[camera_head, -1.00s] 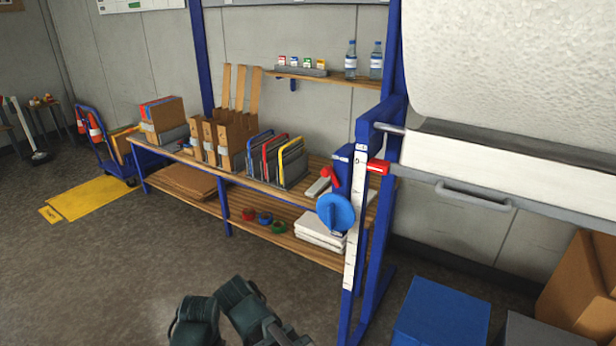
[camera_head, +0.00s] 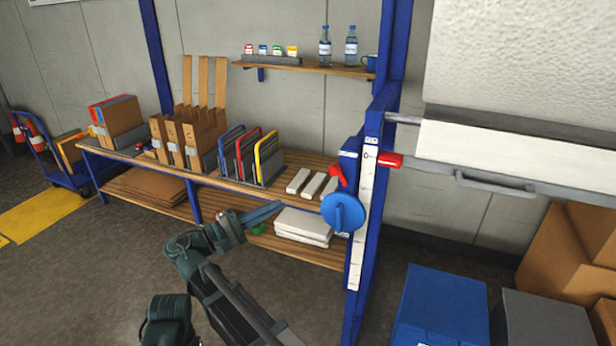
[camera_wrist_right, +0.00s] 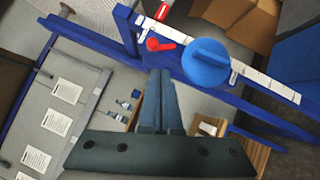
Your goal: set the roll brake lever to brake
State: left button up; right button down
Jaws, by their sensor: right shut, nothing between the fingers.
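A small red lever (camera_head: 338,176) sits on the upper part of a blue post, just above a round blue knob (camera_head: 343,212). The red lever (camera_wrist_right: 160,45) and the blue knob (camera_wrist_right: 206,63) also show in the right wrist view. My right gripper (camera_head: 277,208) is shut and empty, with its fingers pointing right toward the knob, in front of the shelf. It is apart from the lever and lower left of it. In the right wrist view its closed fingers (camera_wrist_right: 160,76) point up toward the lever. My left gripper is not in view.
The wooden bench (camera_head: 300,206) carries folders and white boxes behind my gripper. A large white roll (camera_head: 520,60) hangs at right. A blue box (camera_head: 440,305) stands below.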

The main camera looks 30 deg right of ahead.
jog(key=shift+w+a+r, duration=0.2)
jog(key=shift+w+r, duration=0.05)
jog(key=shift+r, duration=0.25)
jog(key=p, duration=0.3)
send_near(329, 173)
jog(key=d, duration=0.5)
jog(key=shift+w+r, duration=0.2)
jog(key=shift+r, duration=0.2)
jog(key=shift+w+d+r, duration=0.1)
jog(key=shift+d, duration=0.8)
